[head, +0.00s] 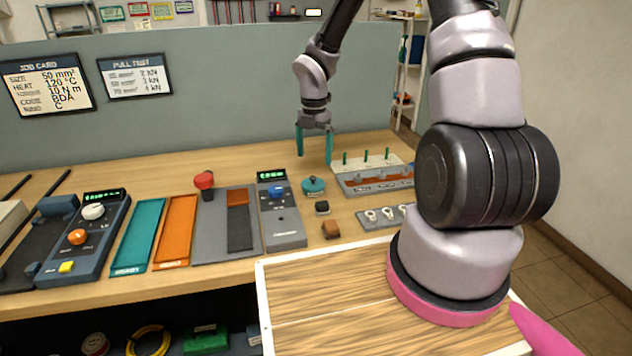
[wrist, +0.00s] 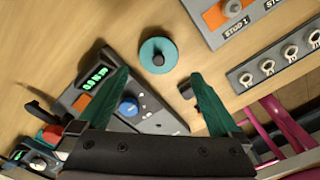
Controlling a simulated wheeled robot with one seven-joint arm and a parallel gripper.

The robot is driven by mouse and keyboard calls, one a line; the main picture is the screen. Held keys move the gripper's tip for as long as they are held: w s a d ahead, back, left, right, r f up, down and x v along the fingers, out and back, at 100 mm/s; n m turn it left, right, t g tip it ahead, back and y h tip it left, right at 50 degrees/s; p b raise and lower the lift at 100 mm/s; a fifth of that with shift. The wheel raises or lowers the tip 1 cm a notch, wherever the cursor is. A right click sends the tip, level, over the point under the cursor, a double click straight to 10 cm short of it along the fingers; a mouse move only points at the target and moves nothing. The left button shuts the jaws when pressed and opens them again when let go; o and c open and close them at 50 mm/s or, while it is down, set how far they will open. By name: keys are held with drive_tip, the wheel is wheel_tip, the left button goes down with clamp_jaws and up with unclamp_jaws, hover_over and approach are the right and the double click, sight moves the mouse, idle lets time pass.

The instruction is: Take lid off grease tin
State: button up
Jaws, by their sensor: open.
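The grease tin (head: 314,191) is a small round teal tin on the wooden bench, right of the grey meter with a blue knob. Its teal lid (head: 313,183) is on top with a small dark knob in the middle. In the wrist view the round teal lid (wrist: 158,55) lies beyond the fingertips, roughly between their lines. My gripper (head: 314,144) has two teal fingers spread apart and empty, above the bench and the tin. The gripper also shows in the wrist view (wrist: 158,80).
A stud rack (head: 362,165) stands right of the tin, with a plate of ring lugs (head: 385,215) in front. A small black block (head: 322,207) and a brown block (head: 331,229) lie near the tin. The meter (head: 280,212) is close on the left. Bare bench lies behind the tin.

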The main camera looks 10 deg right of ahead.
sight(313, 177)
drive_tip(key=f, duration=0.8)
drive_tip(key=shift+a+f, duration=0.2)
drive_tip(key=c, duration=0.9)
